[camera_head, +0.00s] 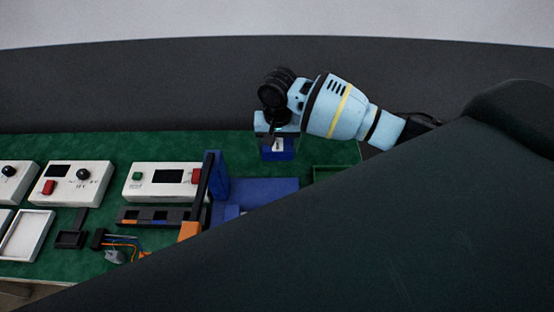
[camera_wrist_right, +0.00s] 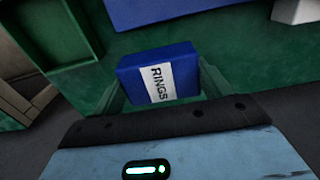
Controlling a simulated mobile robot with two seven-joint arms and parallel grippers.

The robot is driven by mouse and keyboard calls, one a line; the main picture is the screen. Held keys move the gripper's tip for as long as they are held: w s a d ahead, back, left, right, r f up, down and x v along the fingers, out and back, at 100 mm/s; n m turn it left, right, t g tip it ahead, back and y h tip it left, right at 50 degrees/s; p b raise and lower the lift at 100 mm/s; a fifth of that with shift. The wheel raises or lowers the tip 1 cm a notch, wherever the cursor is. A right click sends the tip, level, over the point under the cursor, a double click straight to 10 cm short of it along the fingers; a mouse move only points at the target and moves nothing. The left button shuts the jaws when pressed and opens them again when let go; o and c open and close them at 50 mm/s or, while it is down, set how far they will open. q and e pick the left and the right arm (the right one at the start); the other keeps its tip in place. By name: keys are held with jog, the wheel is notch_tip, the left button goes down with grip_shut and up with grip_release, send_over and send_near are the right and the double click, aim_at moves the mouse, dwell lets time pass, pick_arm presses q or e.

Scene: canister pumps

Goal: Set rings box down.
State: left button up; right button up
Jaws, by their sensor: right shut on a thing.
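The rings box is a small blue box with a white "RINGS" label. In the right wrist view the rings box (camera_wrist_right: 138,75) sits between the fingers of my right gripper (camera_wrist_right: 160,88), which is shut on it. In the head view the rings box (camera_head: 284,154) shows under my right gripper (camera_head: 277,140), near the back edge of the green table. I cannot tell whether its underside touches the table. My left gripper is not in view.
A blue platform (camera_head: 265,190) lies in front of the box, and a green tray (camera_head: 330,171) is to its right. White control boxes (camera_head: 165,182) stand to the left. A dark shape covers the head view's lower right.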

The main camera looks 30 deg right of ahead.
jog(key=shift+f+b, duration=0.35)
jog(key=shift+f, duration=2.85)
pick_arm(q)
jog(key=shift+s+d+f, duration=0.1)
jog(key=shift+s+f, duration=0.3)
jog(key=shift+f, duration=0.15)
pick_arm(e)
jog(key=shift+f, duration=0.2)
jog(key=o, duration=1)
notch_tip(320, 180, up, 7)
jog(key=shift+w+f+p, duration=0.1)
jog(key=shift+f+p, duration=0.05)
jog(key=shift+p, duration=0.35)
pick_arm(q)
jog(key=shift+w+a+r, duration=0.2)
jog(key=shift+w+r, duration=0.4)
pick_arm(e)
notch_tip(320, 180, up, 6)
send_over(278, 167)
jog(key=shift+f, duration=0.2)
